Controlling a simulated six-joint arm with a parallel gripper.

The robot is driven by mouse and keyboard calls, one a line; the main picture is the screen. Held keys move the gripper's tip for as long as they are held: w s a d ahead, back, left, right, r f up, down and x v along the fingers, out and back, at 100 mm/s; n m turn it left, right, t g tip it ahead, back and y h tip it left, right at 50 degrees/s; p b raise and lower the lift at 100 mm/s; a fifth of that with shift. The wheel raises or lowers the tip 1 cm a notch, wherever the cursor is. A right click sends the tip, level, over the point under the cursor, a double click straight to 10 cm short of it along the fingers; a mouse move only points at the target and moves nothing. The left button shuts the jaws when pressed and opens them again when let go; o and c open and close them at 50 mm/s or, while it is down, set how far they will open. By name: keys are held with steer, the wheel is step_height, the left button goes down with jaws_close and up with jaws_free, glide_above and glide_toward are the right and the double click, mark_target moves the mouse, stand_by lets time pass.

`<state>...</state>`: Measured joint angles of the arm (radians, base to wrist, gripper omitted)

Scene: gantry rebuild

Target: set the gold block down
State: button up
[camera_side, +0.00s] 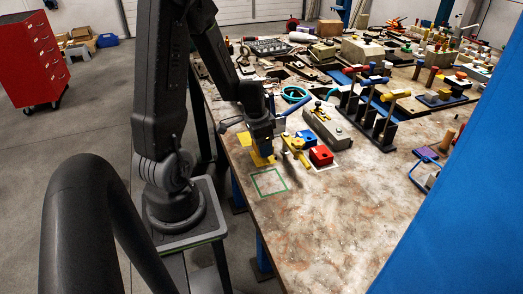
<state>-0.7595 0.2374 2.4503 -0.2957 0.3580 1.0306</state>
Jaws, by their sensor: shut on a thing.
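My gripper (264,147) points down over the near left part of the workbench. It is shut on the gold block (262,159), which shows at and below the fingertips. Whether the block touches the bench or hangs just above it is hard to tell. A green square outline (269,182) is marked on the bench top, nearer the camera than the block, and it is empty. Another yellow piece (245,139) shows just left of the gripper.
A blue block (306,138) and a red block (321,155) stand right of my gripper, with yellow parts beside them. A grey block (325,124) and upright tools with coloured handles (376,115) stand behind. The front bench top (330,220) is clear.

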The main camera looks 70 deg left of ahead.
steer(key=shift+f, duration=1.2)
steer(key=shift+f, duration=0.15)
steer(key=o, duration=1)
steer(key=r, duration=0.4)
steer(key=s+r, duration=0.1)
steer(key=r, duration=0.7)
steer(key=shift+s, duration=0.35)
steer(key=s+d+r+t, duration=0.1)
steer(key=d+r, duration=0.2)
steer(key=d, duration=0.4)
steer(key=s+d+r+t, duration=0.1)
steer(key=d+r, duration=0.3)
steer(key=d, duration=0.3)
steer(key=s+d+r+t, duration=0.1)
steer(key=s+d+r, duration=0.1)
steer(key=d+r, duration=0.2)
steer(key=shift+s+d+r+t, duration=0.15)
steer(key=shift+d+t, duration=0.25)
steer(key=shift+d, duration=1.05)
